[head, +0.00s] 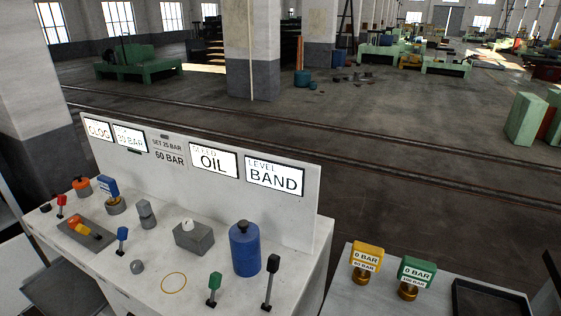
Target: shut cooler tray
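No thing in the head view is clearly marked as the cooler tray. A grey flat-topped piece (68,288) juts out at the front left of the white console, cut off by the bottom edge; I cannot tell if it is a pulled-out tray. A black shallow tray (485,301) lies on the side table at the lower right, partly cut off. Neither of my grippers shows in the head view.
The white console (150,291) carries several levers, a blue bottle (245,250), a grey block (193,237) and a yellow ring (173,283). Its upright panel (290,205) bears lit signs. Yellow (367,256) and green (416,271) gauges stand on the side table. Open floor lies behind.

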